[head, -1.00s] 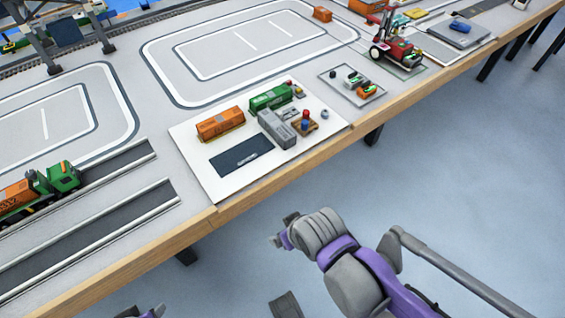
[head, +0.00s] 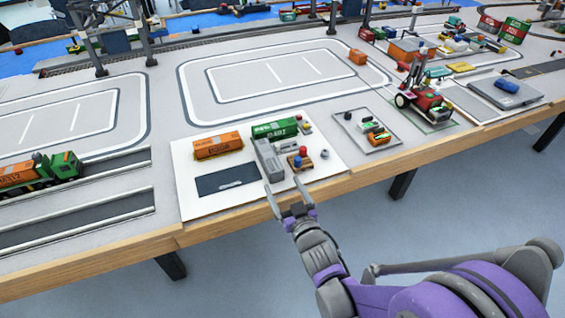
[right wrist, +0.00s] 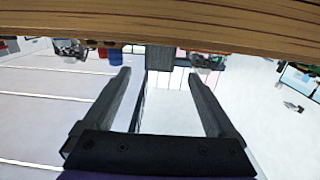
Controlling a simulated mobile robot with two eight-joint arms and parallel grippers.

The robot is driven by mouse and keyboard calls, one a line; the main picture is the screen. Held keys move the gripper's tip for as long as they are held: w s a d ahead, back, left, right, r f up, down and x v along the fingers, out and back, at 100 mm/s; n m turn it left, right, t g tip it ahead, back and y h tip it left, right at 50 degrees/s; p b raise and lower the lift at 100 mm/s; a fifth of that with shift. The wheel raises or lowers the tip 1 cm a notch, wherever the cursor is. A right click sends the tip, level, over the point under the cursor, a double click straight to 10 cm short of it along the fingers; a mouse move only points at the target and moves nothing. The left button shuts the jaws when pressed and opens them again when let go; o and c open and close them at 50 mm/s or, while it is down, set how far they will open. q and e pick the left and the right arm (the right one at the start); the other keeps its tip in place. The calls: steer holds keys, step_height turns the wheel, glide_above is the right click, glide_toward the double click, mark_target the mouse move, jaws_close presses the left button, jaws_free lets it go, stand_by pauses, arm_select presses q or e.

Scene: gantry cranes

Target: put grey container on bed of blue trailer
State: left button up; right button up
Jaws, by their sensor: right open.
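The grey container (head: 268,160) lies on the white board, between the orange and green containers on its left and top and small parts on its right. My right gripper (head: 283,185) is open and empty at the front edge of the table, just in front of the grey container. Its spread fingers also show in the right wrist view (right wrist: 160,72), with nothing between them that I can tell is held. I cannot make out a blue trailer for certain; a grey plate (head: 505,94) with a small blue item stands at the far right. My left gripper is not in view.
The white board (head: 205,208) also holds an orange container (head: 217,146), a green container (head: 275,129) and a dark rectangle (head: 227,180). A red vehicle (head: 425,100) stands to the right. The wooden table edge (right wrist: 160,28) crosses the top of the wrist view.

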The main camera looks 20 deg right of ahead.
mark_target(271, 160)
steer(key=shift+d, duration=0.15)
steer(key=shift+w+t, duration=0.15)
steer(key=shift+t, duration=0.15)
steer(key=w, duration=0.5)
steer(key=shift+a, duration=0.2)
steer(key=w, duration=0.5)
steer(key=shift+w+r, duration=0.2)
steer(key=shift+w, duration=0.1)
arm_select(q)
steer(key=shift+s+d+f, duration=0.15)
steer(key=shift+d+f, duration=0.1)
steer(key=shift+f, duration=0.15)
arm_select(e)
jaws_close()
